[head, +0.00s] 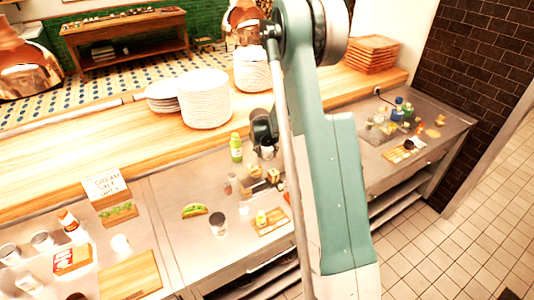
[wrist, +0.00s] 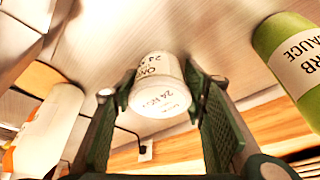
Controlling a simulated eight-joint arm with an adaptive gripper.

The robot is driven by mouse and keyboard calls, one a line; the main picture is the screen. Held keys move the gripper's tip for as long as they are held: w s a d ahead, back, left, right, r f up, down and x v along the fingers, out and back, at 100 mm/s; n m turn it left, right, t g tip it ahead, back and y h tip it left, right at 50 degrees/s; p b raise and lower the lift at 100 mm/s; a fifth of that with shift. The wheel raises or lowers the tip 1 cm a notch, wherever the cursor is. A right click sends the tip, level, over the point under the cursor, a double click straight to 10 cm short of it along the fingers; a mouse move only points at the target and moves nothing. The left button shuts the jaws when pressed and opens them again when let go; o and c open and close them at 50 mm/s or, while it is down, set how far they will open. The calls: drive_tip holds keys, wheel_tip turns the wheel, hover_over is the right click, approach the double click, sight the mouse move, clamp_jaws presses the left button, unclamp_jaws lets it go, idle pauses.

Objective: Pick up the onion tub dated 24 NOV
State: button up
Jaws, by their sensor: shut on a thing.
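The onion tub (wrist: 158,84) is a small white tub. Its label carries lettering that reads as ONION and 24 NOV, partly cut off and tilted in the wrist view. My gripper (wrist: 160,92) is shut on it, with one dark ribbed finger on each side of the tub. In the head view my gripper (head: 264,138) is over the steel counter, close to the green bottle and partly behind my arm. I cannot make out the tub clearly there.
A green sauce bottle (wrist: 295,55) stands close on the right; it also shows in the head view (head: 236,148). A white bottle (wrist: 48,130) is on the left. Plate stacks (head: 205,98) stand on the wooden shelf behind. A taco (head: 194,210) and a metal cup (head: 217,223) are on the counter.

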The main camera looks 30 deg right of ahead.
sight(267, 148)
drive_tip(key=shift+r, duration=0.1)
drive_tip(key=shift+r, duration=4.9)
